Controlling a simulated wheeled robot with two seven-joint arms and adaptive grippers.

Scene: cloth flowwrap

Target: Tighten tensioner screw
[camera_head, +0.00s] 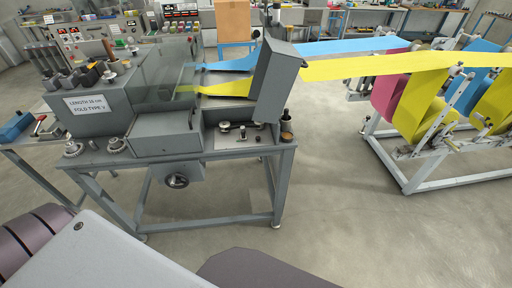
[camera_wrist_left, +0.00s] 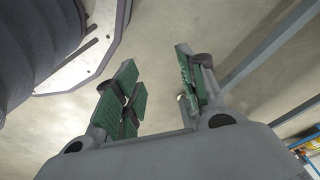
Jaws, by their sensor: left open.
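The grey folding machine (camera_head: 165,130) stands on a steel-legged frame in the head view. At its right end, a small brass-coloured part (camera_head: 287,135) sits beneath a dark upright knob. Two metal knobs (camera_head: 73,149) stand at the front left, and a dark handwheel (camera_head: 177,181) hangs below. I cannot tell which part is the tensioner screw. My left gripper (camera_wrist_left: 156,72) shows only in the left wrist view. Its green-padded fingers are apart, with nothing between them but the floor behind. No machine screw shows there. My right gripper is not in view.
Yellow cloth (camera_head: 385,67) and blue cloth (camera_head: 340,47) run from a roll stand (camera_head: 430,160) at the right to the machine. A side table (camera_head: 30,137) stands at the left. The floor (camera_head: 335,205) between machine and stand is clear.

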